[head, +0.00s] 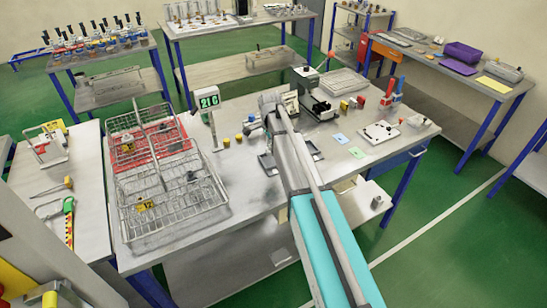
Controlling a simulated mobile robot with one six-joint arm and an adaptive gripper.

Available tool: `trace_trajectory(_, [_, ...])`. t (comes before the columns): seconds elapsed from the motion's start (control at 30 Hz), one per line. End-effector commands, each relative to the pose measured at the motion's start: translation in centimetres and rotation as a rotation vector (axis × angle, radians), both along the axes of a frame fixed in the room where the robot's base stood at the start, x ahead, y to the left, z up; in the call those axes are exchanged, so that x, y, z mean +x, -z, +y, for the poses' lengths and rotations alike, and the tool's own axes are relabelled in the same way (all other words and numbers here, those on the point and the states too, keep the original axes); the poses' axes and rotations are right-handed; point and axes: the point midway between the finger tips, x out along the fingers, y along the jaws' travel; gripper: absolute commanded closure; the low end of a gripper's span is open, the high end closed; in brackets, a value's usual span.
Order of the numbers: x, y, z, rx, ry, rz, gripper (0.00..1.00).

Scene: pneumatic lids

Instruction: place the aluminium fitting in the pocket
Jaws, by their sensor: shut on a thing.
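My arm reaches from the bottom right up over the middle bench (240,190). My gripper (270,122) is at its far end, above the bench, and mostly hidden by my own arm. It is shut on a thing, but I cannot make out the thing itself. I cannot pick out the aluminium fitting for certain. A dark-framed tray (266,165) lies on the bench under my arm and shows on both sides of it. I cannot tell whether the pocket is in this tray.
Wire baskets (168,218) fill the bench's left, near a green-digit display (208,101). Several small brass-coloured parts (239,138) stand left of my wrist. A lever press (322,108), red-and-blue bottles (391,93) and a white plate (381,132) stand right. The bench's front middle is clear.

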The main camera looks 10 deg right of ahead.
Motion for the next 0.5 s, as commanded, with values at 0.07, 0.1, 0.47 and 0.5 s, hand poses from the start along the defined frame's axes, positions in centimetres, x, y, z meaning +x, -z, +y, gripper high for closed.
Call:
trace_trajectory(0.07, [0.66, 1.02, -0.13, 0.000, 0.000, 0.000, 1.00])
trace_trajectory(0.1, [0.84, 1.21, -0.17, 0.000, 0.000, 0.000, 1.00])
trace_trajectory(0.47, [1.18, 1.44, -0.25, 0.000, -0.001, 0.000, 1.00])
trace_trajectory(0.5, [1.18, 1.44, -0.25, 0.000, -0.001, 0.000, 1.00])
